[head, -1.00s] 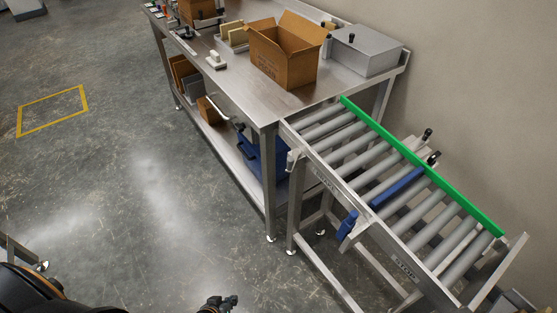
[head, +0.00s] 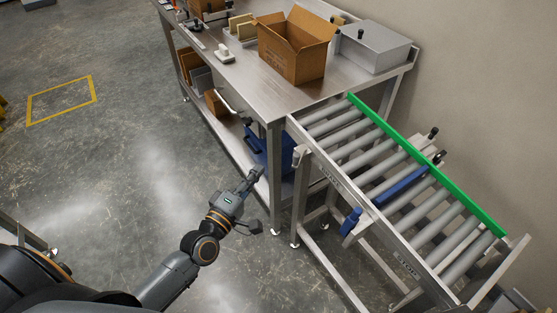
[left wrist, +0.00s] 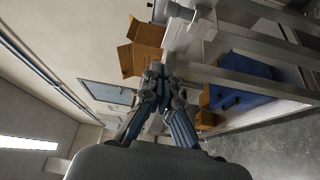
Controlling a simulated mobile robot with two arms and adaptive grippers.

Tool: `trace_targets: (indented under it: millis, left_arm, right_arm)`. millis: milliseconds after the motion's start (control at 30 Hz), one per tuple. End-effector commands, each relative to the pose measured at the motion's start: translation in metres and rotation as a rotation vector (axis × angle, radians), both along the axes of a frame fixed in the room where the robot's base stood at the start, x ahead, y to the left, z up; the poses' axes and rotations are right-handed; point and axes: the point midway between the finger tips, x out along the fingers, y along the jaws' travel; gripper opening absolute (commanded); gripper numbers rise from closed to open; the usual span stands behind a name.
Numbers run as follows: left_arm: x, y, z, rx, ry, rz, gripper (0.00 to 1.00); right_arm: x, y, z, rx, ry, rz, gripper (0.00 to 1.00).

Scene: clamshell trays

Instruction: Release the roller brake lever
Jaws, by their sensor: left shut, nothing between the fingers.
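The roller conveyor (head: 330,165) runs from the steel table down to the lower right. A blue handle-like part (head: 350,222) hangs on its near side, and a blue bar (head: 402,187) lies across between the rollers. Black-knobbed levers (head: 433,133) stand at its far side. I cannot tell for sure which of these is the brake lever. My left gripper (head: 255,175) is shut and empty, left of the conveyor, in front of the table's end leg. Its closed fingers also show in the left wrist view (left wrist: 157,72). My right gripper is not in view.
The steel table (head: 300,98) holds an open cardboard box (head: 292,52) and a grey metal box (head: 375,50). A blue bin (head: 262,150) sits on its lower shelf. A table leg (head: 275,190) and conveyor legs stand close to my left gripper. The floor at left is clear.

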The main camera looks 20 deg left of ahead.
Motion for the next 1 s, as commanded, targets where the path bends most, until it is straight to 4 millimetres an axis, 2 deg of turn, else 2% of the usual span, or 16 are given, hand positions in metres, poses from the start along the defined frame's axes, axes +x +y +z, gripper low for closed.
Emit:
trace_targets:
  millis: [167, 533, 567, 600, 733, 1000]
  left_arm:
    - [0.021, -0.004, 0.004, 0.0, -0.004, 0.001, 0.0]
    - [0.098, -0.019, 0.007, 0.002, -0.002, 0.0, 0.0]
    - [0.099, -0.021, 0.006, 0.001, 0.0, -0.001, 0.0]
    - [0.091, -0.03, 0.005, -0.002, 0.005, -0.002, 0.0]
    - [0.082, -0.044, 0.003, -0.002, 0.002, -0.001, 0.0]
    - [0.076, -0.053, 0.0, 0.003, 0.0, 0.0, 0.0]
  right_arm:
    - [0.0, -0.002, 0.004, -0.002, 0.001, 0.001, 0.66]
    - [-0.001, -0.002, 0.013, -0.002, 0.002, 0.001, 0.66]
    - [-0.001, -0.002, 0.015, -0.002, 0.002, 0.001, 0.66]
    - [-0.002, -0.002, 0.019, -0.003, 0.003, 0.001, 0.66]
    - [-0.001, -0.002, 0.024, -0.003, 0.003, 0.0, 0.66]
    - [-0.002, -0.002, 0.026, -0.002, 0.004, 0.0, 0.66]
